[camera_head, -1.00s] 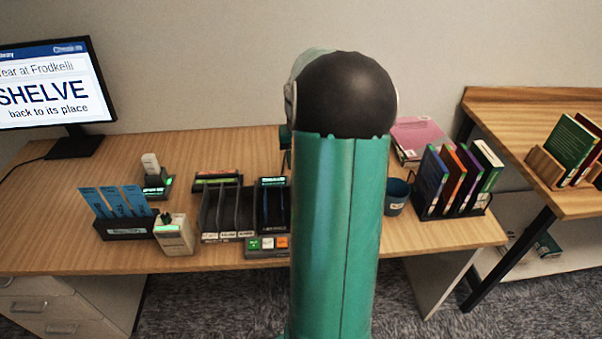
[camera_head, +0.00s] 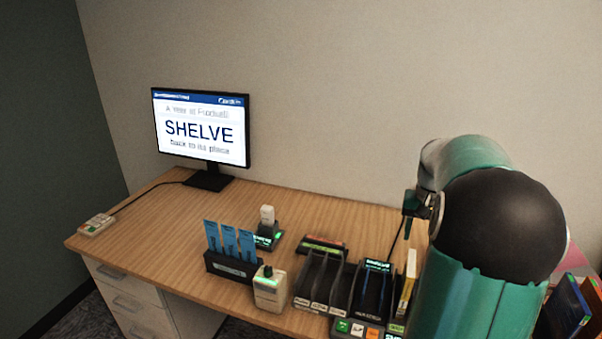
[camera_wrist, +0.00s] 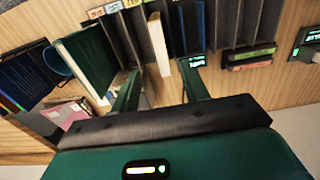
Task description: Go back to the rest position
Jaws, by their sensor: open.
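My gripper (camera_wrist: 158,92) is open in the wrist view, its two dark green fingers spread apart with nothing visibly held. A thin cream-coloured upright piece (camera_wrist: 158,44) stands beyond the gap between the fingers, and a dark green book with cream edges (camera_wrist: 88,62) stands to its left. In the head view my arm fills the lower right, and the gripper (camera_head: 408,222) hangs over the back right of the desk, partly hidden by the arm. A pale yellow-edged upright item (camera_head: 408,280) stands below it, beside the slotted sorter (camera_head: 322,285).
The desk's left part is mostly clear. Books (camera_head: 568,305) stand at the far right.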

